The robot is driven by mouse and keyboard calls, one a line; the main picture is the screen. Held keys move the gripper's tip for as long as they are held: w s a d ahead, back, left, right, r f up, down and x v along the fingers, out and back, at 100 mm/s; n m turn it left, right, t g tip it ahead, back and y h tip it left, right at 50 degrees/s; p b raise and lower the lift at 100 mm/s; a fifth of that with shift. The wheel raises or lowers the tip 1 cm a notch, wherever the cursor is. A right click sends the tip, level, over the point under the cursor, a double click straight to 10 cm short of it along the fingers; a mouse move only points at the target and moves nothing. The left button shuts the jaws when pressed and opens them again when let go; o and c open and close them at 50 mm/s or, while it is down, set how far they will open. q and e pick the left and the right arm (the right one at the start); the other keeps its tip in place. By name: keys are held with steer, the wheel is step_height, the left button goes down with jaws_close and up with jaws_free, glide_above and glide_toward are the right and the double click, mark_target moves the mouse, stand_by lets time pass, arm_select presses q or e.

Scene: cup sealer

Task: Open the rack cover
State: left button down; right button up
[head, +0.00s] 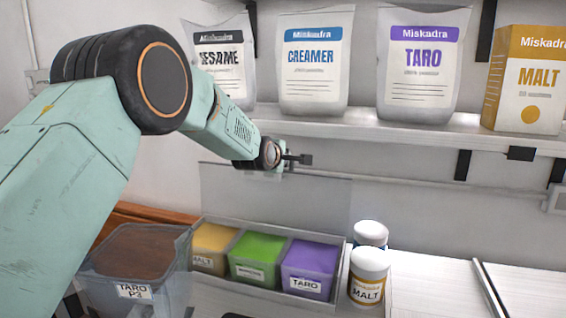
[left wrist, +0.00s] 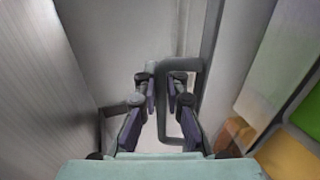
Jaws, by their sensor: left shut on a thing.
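The rack (head: 341,265) holds yellow, green and purple blocks, the yellow labelled MALT and the purple TARO. Its cover (head: 235,195), a thin grey see-through panel, stands roughly upright along the rack's back edge, so the blocks are uncovered. My left gripper (head: 298,160) is at the panel's top edge, below the shelf. In the left wrist view my left gripper (left wrist: 164,88) is shut on one side bar of a grey loop handle (left wrist: 184,65). In the head view the handle is mostly hidden by the gripper. My right gripper is not in view.
A shelf (head: 400,124) with bags and a MALT box (head: 525,80) is just above my gripper. A clear TARO P3 tub (head: 170,285) is left of the rack. Two white-lidded jars (head: 368,275) stand close on its right. The counter farther right is mostly clear.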

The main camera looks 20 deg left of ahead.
arm_select(q)
steer(key=shift+r, duration=0.35)
steer(key=shift+w, duration=0.1)
steer(key=c, duration=1.8)
jaws_free()
steer(key=o, duration=0.4)
steer(key=shift+f, duration=0.15)
steer(key=shift+f, duration=0.1)
steer(key=shift+s, duration=0.2)
steer(key=v, duration=1.2)
